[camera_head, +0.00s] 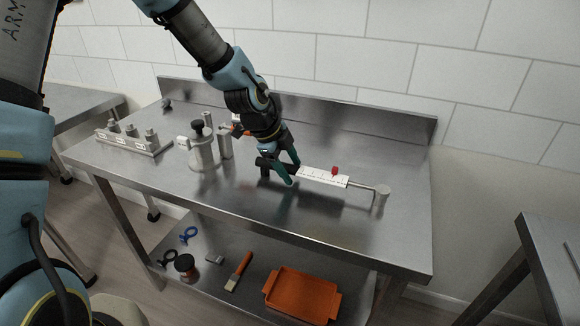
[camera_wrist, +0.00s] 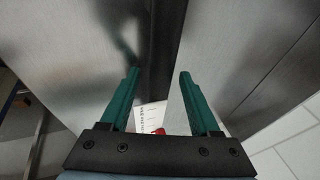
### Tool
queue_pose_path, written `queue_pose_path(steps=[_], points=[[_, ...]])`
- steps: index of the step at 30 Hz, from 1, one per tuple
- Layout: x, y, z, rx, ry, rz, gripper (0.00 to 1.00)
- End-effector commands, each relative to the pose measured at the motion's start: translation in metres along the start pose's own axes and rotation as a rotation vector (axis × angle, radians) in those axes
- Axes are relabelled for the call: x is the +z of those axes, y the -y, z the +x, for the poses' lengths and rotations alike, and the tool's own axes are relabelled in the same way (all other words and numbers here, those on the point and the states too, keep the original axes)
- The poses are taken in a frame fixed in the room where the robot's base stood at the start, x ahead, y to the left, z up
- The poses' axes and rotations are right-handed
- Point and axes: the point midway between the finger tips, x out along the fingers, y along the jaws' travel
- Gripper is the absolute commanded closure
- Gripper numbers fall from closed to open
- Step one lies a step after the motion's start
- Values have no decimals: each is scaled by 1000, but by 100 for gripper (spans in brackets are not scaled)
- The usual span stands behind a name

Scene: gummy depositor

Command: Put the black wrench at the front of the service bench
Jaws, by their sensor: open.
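My gripper (camera_head: 291,172) is over the middle of the steel service bench (camera_head: 390,235), fingers pointing down, open. In the wrist view its two green fingers (camera_wrist: 158,73) stand apart with no object clearly held between them. A small black part (camera_head: 264,164) shows beside the fingers in the head view, at the left end of a white scale; I cannot tell whether it is a wrench or part of the scale's fixture. No black wrench can be made out with certainty. The front strip of the bench top is bare.
A metal canister (camera_head: 202,150) and a block with several pegs (camera_head: 133,140) stand left. The lower shelf holds a brush (camera_head: 238,272), a jar (camera_head: 185,266) and an orange tray (camera_head: 301,295).

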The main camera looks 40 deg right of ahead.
Motion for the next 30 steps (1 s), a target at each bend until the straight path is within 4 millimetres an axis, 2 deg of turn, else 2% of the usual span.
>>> queue_pose_path(steps=[8, 11, 21, 30], points=[[0, 1, -8, -4, 0, 0, 37], [2, 1, -21, -5, 2, -1, 37], [2, 1, -85, -5, 3, -3, 37], [1, 1, -117, -2, 1, -1, 37]])
